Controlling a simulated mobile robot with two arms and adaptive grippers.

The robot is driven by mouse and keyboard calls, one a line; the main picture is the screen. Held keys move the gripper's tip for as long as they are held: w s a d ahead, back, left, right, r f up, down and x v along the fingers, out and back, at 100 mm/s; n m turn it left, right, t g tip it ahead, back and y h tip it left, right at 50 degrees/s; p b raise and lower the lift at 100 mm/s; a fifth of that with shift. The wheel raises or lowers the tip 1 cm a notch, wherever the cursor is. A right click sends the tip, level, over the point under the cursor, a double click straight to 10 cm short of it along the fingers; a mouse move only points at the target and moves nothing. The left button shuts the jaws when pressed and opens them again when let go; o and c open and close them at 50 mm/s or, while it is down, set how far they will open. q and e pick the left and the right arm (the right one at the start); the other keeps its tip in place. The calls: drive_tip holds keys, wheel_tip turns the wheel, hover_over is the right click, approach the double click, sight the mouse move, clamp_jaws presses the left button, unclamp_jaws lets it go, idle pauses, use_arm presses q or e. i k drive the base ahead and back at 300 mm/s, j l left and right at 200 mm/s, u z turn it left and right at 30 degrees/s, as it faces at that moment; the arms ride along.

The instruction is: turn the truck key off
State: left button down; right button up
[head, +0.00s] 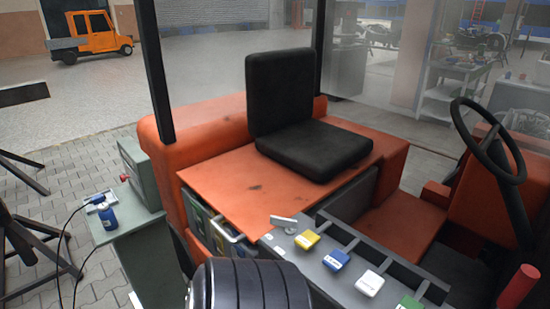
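The orange truck (225,190) fills the middle and right of the head view, with a black seat (300,120) and a black steering wheel (488,140) at the right. A grey panel (300,255) runs along its near side. A small light-grey flat piece (283,221) lies or is mounted at the panel's left end; I cannot tell whether it is the key. No part is clearly recognisable as the truck key, so its position cannot be read. Neither of my grippers is in view.
Yellow (306,239), blue (336,259), white (369,283) and green (410,303) blocks line the panel. A black ribbed round thing (250,288) covers the bottom centre. Open paved floor lies behind.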

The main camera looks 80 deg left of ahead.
sight(290, 225)
drive_tip(key=u, duration=2.4)
